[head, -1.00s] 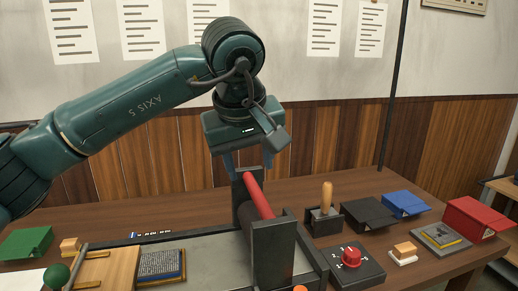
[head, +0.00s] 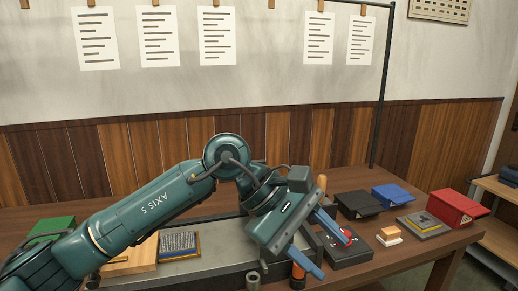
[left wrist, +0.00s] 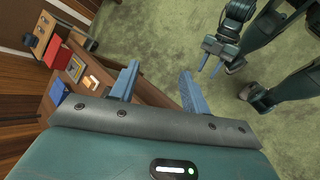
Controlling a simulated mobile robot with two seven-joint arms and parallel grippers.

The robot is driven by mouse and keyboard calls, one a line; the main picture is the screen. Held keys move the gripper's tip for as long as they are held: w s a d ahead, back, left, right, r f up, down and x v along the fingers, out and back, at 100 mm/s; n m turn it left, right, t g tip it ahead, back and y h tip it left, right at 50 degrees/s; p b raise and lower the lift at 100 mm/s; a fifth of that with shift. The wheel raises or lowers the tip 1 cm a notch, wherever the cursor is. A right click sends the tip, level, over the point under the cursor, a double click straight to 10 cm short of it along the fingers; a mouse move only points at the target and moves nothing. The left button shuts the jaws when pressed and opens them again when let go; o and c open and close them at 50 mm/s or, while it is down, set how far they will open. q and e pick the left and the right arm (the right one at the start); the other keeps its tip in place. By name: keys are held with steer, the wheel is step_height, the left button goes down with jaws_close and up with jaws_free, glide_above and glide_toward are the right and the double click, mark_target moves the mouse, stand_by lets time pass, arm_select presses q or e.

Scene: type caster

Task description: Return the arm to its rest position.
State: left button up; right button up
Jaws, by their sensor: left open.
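My left arm comes in from the left in the head view, bent at the wrist over the workbench. My left gripper (head: 336,258) is open and empty, its two blue fingers angled down to the right in front of the black dial box (head: 350,252). The left wrist view shows the same open fingers (left wrist: 158,82) with nothing between them. My right gripper (left wrist: 210,66) shows small in the left wrist view above the green floor, its fingers apart and empty. It is not in the head view.
The wooden bench (head: 425,232) holds a red box (head: 458,207), a blue box (head: 392,196), a black box (head: 357,205), a wood-topped white block (head: 389,236) and a stamp plate (head: 419,225). A blue-grey type block (head: 179,243) lies left of the gripper. The press is mostly hidden.

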arm_select(q)
steer(key=s+d+r+n+g+h, duration=0.1)
steer(key=s+d+n+g+h, duration=0.25)
steer(key=h, duration=0.25)
steer(key=w+a+n+t+h+p, duration=0.1)
steer(key=w+a+n+t+h, duration=0.25)
steer(key=n, duration=0.75)
steer(key=w+a+n+t+h+p, duration=0.1)
steer(key=a+n+t+h, duration=0.2)
steer(key=n+t+h, duration=0.55)
steer(key=w+a+f+n+t+y, duration=0.2)
steer(key=a+f+n+t+y, duration=0.35)
steer(key=n, duration=0.65)
steer(key=w+a+f+n+t+y, duration=0.1)
steer(key=a+f+n+t+y, duration=0.2)
steer(key=f+n+t+y, duration=0.55)
steer(key=s+a+f+n+g+y+p, duration=0.1)
steer(key=s+a+f+n+g+y, duration=0.3)
steer(key=f+n, duration=0.5)
steer(key=s+a+f+n+g+y, duration=0.5)
steer(key=s+a+f+n, duration=0.3)
steer(key=s+f+n, duration=0.2)
steer(key=shift+s+f+y+p, duration=0.3)
steer(key=shift+s+f+p, duration=0.15)
steer(key=shift+f, duration=0.1)
arm_select(e)
steer(key=shift+s+d+r+h, duration=0.25)
steer(key=shift+s+d+h, duration=0.1)
steer(key=shift+d+h, duration=0.2)
